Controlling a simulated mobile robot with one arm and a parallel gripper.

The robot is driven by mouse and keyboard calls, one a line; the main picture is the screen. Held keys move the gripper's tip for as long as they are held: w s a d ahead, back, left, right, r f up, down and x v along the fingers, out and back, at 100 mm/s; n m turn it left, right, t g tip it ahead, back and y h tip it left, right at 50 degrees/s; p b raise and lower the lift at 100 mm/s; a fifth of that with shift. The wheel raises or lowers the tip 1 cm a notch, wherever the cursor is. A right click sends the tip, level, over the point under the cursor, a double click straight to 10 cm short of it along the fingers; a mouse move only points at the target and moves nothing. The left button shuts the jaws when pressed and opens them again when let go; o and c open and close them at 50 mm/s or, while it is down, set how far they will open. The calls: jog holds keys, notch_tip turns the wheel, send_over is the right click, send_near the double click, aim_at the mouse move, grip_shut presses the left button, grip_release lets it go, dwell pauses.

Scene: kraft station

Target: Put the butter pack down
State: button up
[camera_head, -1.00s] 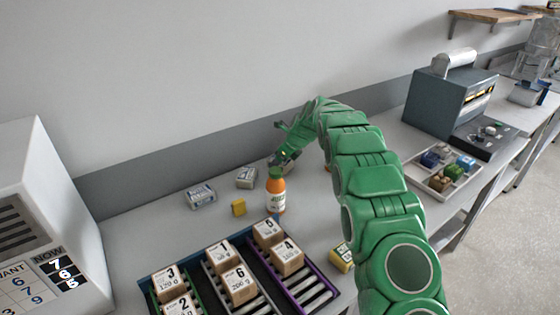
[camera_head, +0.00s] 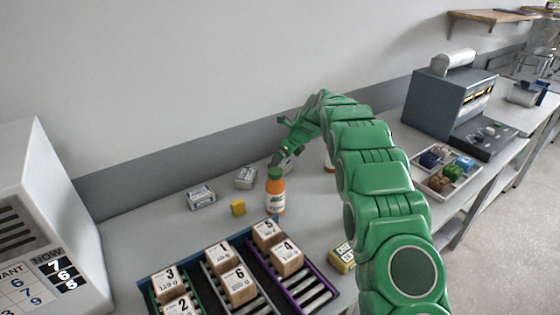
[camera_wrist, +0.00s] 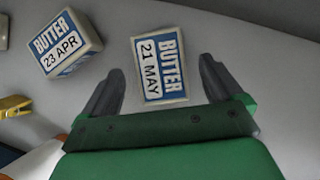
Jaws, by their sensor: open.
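A white and blue butter pack marked 21 MAY (camera_wrist: 160,66) lies face up on the grey worktop in the wrist view. My gripper (camera_wrist: 161,68) is open, with one finger on either side of this pack and a visible gap to each. In the head view my gripper (camera_head: 281,160) is low over the worktop behind the orange bottle and mostly hides the pack. A second butter pack, marked 23 APR (camera_wrist: 66,45), lies to the left in the wrist view. Two similar packs, one left (camera_head: 201,196) and one nearer my gripper (camera_head: 246,177), show in the head view.
A tray of numbered boxes (camera_head: 218,243) is in front. Another bottle (camera_head: 329,158) is partly behind my arm. The wall is close behind.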

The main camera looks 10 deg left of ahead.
jog(key=s+d+r+n+h, duration=0.1)
jog(key=s+d+r+n, duration=0.4)
jog(key=s+d+r, duration=0.9)
jog(key=s+d+r+n+g+h, duration=0.1)
jog(key=s+d+r+n, duration=0.15)
jog(key=s, duration=0.55)
jog(key=s+d+r+n+g+h, duration=0.15)
jog(key=s+d+n, duration=0.25)
jog(key=s, duration=0.4)
jog(key=s+d+f+n, duration=0.1)
jog(key=s+d+n, duration=0.2)
jog(key=s, duration=0.8)
jog(key=s+d+n+g+h, duration=0.1)
jog(key=s+d+n, duration=0.2)
jog(key=s, duration=0.9)
jog(key=s+d+f+n+h, duration=0.1)
jog(key=s+d+n, duration=0.3)
jog(key=s, duration=0.7)
jog(key=shift+s+f+n, duration=0.2)
jog(key=shift+f+n, duration=0.1)
jog(key=shift+n, duration=0.25)
